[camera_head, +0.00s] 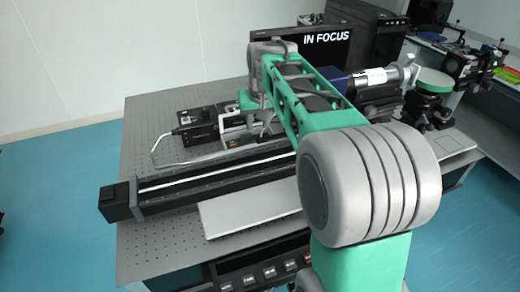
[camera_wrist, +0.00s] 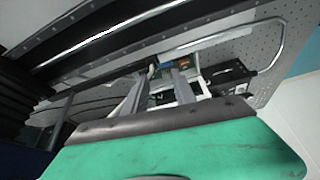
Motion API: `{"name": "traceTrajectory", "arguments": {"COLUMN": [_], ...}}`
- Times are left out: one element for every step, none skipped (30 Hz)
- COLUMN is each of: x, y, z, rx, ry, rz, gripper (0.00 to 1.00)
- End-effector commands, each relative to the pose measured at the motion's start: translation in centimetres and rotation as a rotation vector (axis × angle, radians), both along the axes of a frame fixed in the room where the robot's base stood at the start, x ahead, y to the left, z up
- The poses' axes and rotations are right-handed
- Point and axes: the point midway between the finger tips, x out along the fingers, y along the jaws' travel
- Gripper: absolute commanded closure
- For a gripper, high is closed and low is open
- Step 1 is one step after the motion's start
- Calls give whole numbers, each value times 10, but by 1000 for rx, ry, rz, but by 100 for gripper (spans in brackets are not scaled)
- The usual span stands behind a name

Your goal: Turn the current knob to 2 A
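My gripper (camera_head: 263,128) is low over the optical table, just right of a black box (camera_head: 198,125) with a cable or tube. In the wrist view, the two grey fingers of my gripper (camera_wrist: 160,80) are apart, with nothing held between them. A small green circuit board with an orange part (camera_wrist: 172,64) shows beyond the fingertips. The black box (camera_wrist: 228,75) also shows to the right of the fingers. I cannot make out a current knob or its scale in either view; it may be too small or hidden by my arm.
A long black rail (camera_head: 215,178) crosses the perforated table (camera_head: 145,240), with a grey plate (camera_head: 250,208) in front of it. A monitor (camera_head: 326,40) reading "IN FOCUS" stands behind. A labelled black panel (camera_head: 262,274) shows at the table's front. Optical equipment (camera_head: 433,82) stands at right.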

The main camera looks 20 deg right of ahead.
Motion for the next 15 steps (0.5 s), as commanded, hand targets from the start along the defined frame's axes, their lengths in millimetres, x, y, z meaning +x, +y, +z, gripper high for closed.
{"name": "traceTrajectory", "arguments": {"x": [29, 43, 59, 69, 76, 84, 88, 91, 93, 95, 96, 98, 100, 102, 105], "y": [-17, -25, -35, -41, -46, -51, -54, -56, -58, -59, -59, -59, -60, -60, -61], "z": [-39, -49, -60, -66, -72, -77, -80, -81, -84, -86, -88, -93, -98, -104, -111], "rx": [0, 0, 0, 0, -1, -1, -1, -2, -1, -1, -1, -1, 0, 0, -1], "ry": [7, 6, 5, 3, 2, 2, 2, 0, 1, 1, 0, 1, 3, 3, 3], "rz": [-20, -27, -37, -43, -47, -51, -55, -57, -58, -59, -59, -59, -59, -59, -60], "gripper": [68, 68, 68, 68, 68, 68, 68, 68, 68, 68, 68, 68, 68, 68, 68]}}
